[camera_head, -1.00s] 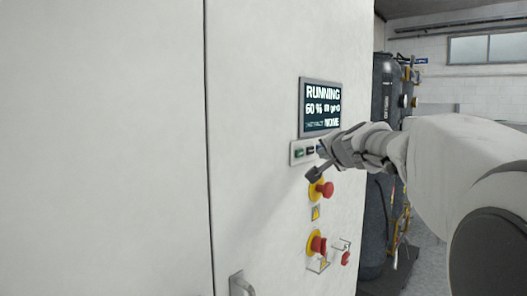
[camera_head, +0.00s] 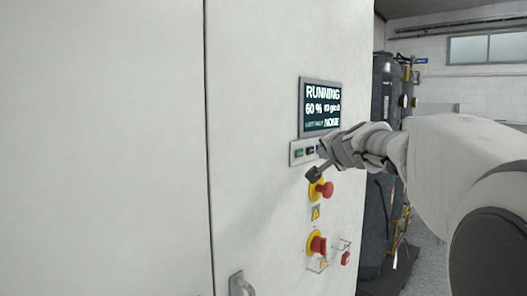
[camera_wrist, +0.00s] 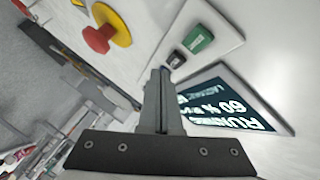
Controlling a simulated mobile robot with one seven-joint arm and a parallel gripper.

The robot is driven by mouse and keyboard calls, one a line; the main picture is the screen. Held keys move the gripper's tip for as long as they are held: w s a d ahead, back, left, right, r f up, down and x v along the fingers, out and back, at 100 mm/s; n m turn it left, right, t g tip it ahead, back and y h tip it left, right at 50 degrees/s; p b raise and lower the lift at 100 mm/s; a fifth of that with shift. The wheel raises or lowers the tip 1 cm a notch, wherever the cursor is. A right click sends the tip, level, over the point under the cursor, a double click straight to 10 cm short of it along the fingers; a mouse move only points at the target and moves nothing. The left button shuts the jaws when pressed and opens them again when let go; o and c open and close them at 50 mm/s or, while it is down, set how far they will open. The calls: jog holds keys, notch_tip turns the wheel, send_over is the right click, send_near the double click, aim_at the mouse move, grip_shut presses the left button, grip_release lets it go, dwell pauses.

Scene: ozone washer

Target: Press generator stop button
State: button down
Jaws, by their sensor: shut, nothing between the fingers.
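A white cabinet front (camera_head: 265,110) carries a button strip (camera_head: 294,159) under a dark display (camera_head: 320,93) reading RUNNING and 60 %. On the strip are a green button (camera_head: 299,153) and a black button (camera_head: 310,150); they also show in the wrist view as green button (camera_wrist: 198,39) and black button (camera_wrist: 175,58). Their labels are too small to read. My gripper (camera_head: 324,149) is shut and empty, its tips (camera_wrist: 160,72) at the strip's right end just beside the black button. I cannot tell whether they touch. The gripper hides whatever lies beneath the tips.
Below the strip are a red knob on yellow (camera_head: 325,189), a second red knob on yellow (camera_head: 317,245) and a small red switch (camera_head: 345,258). A door handle (camera_head: 240,285) sticks out low. Dark tanks (camera_head: 384,90) stand behind, at right.

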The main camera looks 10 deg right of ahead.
dwell(0.4)
jog(key=shift+w+a, duration=0.25)
jog(key=shift+w, duration=0.1)
jog(key=shift+w+a+p, duration=0.25)
jog(key=shift+w+p, duration=0.05)
jog(key=shift+p, duration=0.05)
dwell(0.6)
dwell(0.4)
jog(key=shift+s+d+b, duration=0.5)
jog(key=shift+s+b, duration=0.1)
jog(key=shift+s, duration=0.05)
jog(key=shift+s+d+b, duration=0.8)
jog(key=shift+s+b, duration=0.05)
jog(key=shift+s, duration=0.15)
jog(key=shift+s+d+b, duration=0.75)
jog(key=shift+s+b, duration=0.05)
jog(key=shift+s, duration=0.15)
